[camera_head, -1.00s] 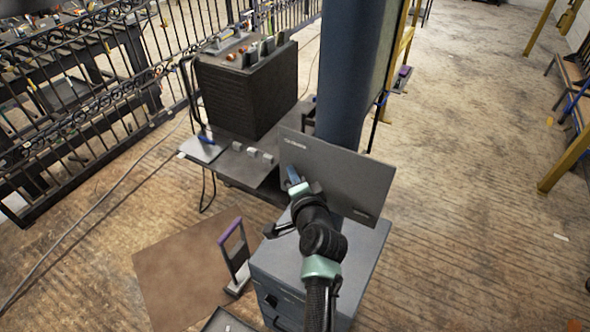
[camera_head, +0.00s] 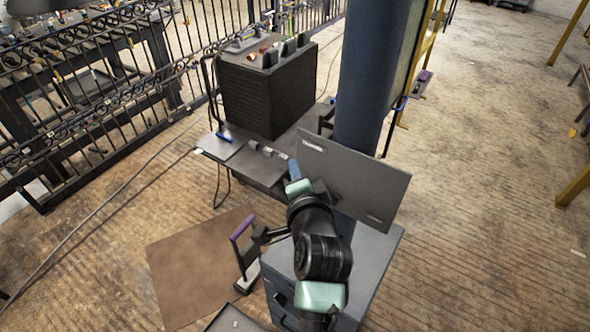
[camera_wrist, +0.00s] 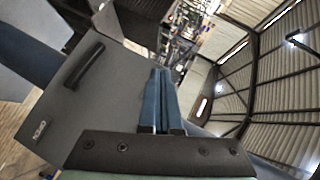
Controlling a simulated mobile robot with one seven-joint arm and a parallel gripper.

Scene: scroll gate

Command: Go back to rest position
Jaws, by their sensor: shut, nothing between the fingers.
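My gripper (camera_head: 294,170) shows in the head view at the end of my arm, in front of the left edge of a grey panel (camera_head: 362,182). In the wrist view its two blue fingers (camera_wrist: 160,95) lie side by side, shut and empty. The same panel (camera_wrist: 100,100) fills the left of the wrist view, with a black bar handle (camera_wrist: 84,66) and a small label. I cannot tell from the pictures whether the fingers touch the panel.
A grey-blue cabinet (camera_head: 375,250) stands below my arm. A purple-topped handle frame (camera_head: 243,255) stands to its left by a brown mat (camera_head: 190,262). Behind are a low table (camera_head: 222,148), a dark block stack (camera_head: 262,98) and a blue column (camera_head: 375,75). Floor at right is open.

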